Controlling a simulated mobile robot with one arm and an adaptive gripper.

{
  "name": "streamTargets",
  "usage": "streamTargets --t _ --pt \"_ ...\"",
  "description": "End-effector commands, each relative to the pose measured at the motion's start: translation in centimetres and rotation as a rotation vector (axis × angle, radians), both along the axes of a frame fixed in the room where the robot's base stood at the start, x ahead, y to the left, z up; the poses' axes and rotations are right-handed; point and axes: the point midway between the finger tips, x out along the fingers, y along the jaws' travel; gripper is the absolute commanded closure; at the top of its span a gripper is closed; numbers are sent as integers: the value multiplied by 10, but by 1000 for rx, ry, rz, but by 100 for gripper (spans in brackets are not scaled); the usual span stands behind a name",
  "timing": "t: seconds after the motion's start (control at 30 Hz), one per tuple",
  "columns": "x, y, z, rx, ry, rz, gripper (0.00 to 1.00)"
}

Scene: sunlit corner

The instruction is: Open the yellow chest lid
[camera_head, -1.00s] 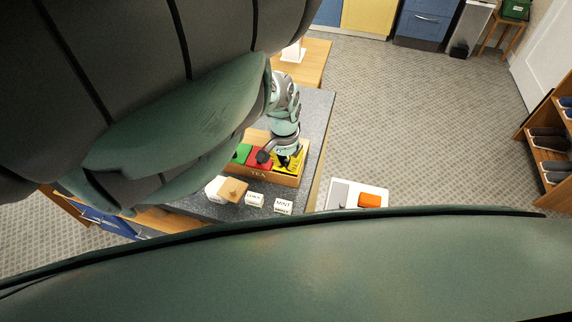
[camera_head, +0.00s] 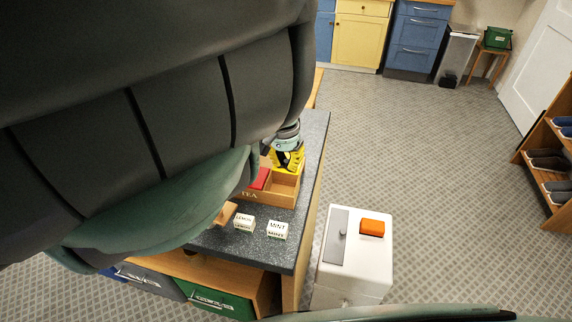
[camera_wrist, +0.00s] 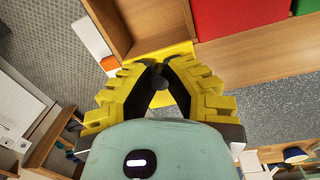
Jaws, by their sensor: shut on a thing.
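The wooden chest marked TEA (camera_head: 271,197) stands on the dark stone counter. A red lid (camera_head: 260,178) covers one compartment; the red lid (camera_wrist: 242,18) and a green lid (camera_wrist: 305,6) also show in the wrist view. The right compartment (camera_head: 284,187) is uncovered, its bare wood showing. My gripper (camera_wrist: 158,80) is shut on the black knob (camera_wrist: 159,83) of the yellow lid (camera_wrist: 165,51). The lid is raised at the far side of that compartment, mostly hidden behind the yellow fingers. My gripper (camera_head: 287,163) also shows at the chest's back in the head view.
White boxes marked LEMON (camera_head: 244,223) and MINT (camera_head: 277,230) stand in front of the chest. A white cabinet (camera_head: 352,262) with an orange item (camera_head: 372,227) stands right of the counter. Carpeted floor (camera_head: 420,150) beyond is free. My arm hides the left side.

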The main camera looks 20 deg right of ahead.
Motion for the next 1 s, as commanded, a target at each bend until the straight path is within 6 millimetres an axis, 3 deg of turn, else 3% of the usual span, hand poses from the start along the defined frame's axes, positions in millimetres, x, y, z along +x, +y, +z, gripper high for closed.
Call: streamTargets --t 0.07,0.1,0.43,0.77,1.0 --pt "3 0 0 -3 -12 4 100" --pt "4 0 0 -4 -13 4 86" --pt "2 -1 0 -4 -8 1 52" --pt "2 -1 3 -5 -8 2 52" --pt "5 2 31 -5 -11 6 52"
